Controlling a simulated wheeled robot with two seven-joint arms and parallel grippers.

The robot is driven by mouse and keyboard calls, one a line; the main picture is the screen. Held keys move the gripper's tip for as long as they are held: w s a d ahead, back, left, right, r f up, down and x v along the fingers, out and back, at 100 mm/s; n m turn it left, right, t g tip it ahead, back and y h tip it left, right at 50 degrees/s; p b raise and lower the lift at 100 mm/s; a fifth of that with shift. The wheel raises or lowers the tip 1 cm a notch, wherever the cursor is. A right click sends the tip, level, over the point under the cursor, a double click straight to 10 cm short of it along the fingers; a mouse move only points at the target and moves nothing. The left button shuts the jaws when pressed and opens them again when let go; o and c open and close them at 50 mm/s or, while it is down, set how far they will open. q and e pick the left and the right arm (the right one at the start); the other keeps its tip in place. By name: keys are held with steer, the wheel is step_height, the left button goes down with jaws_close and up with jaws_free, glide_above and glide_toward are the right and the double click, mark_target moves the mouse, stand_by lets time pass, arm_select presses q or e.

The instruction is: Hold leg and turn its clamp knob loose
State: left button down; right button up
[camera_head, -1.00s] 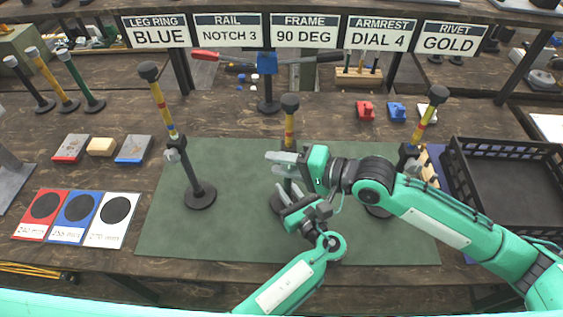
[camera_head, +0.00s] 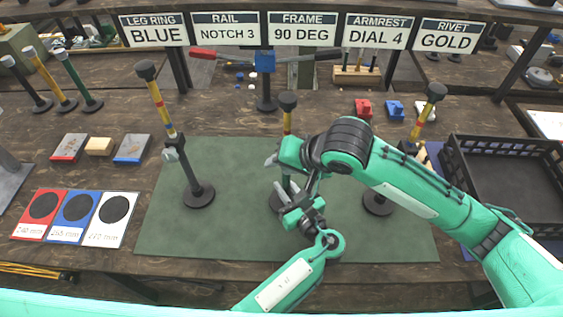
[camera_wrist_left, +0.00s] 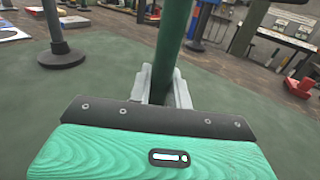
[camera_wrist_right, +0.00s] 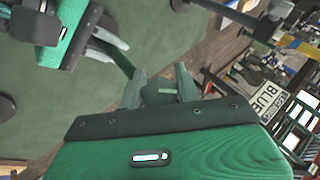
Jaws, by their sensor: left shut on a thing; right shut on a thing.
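The middle leg (camera_head: 288,121) stands upright on the green mat, with a dark cap and a yellow banded upper tube. My left gripper (camera_head: 284,194) is shut around its lower post, which shows as a dark green tube (camera_wrist_left: 176,40) between the left fingers (camera_wrist_left: 165,90). My right gripper (camera_head: 273,161) is at the leg's clamp, above the left one. In the right wrist view its fingers (camera_wrist_right: 160,90) are closed on a small grey-green piece, apparently the clamp knob (camera_wrist_right: 158,93). The right arm hides most of the clamp in the head view.
Similar legs stand left (camera_head: 189,170) and right (camera_head: 378,199) on the mat (camera_head: 230,235). A black crate (camera_head: 505,145) is at the right. Coloured ring cards (camera_head: 78,213) lie left. Signs (camera_head: 303,30) hang at the back. My two hands are close together.

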steer(key=h, duration=0.3)
steer(key=n+h, duration=0.1)
steer(key=h, duration=0.1)
steer(key=shift+d+f, duration=0.2)
steer(key=shift+d, duration=0.1)
steer(key=shift+d+r+n+h, duration=0.15)
steer(key=shift+n+h, duration=0.25)
steer(key=shift+h, duration=1)
steer(key=shift+d+h, duration=0.1)
steer(key=shift+h, duration=0.5)
steer(key=shift+d+h, duration=0.15)
steer(key=shift+h, duration=0.35)
steer(key=o, duration=1)
steer(key=shift+s+y, duration=0.1)
steer(key=shift+y, duration=0.5)
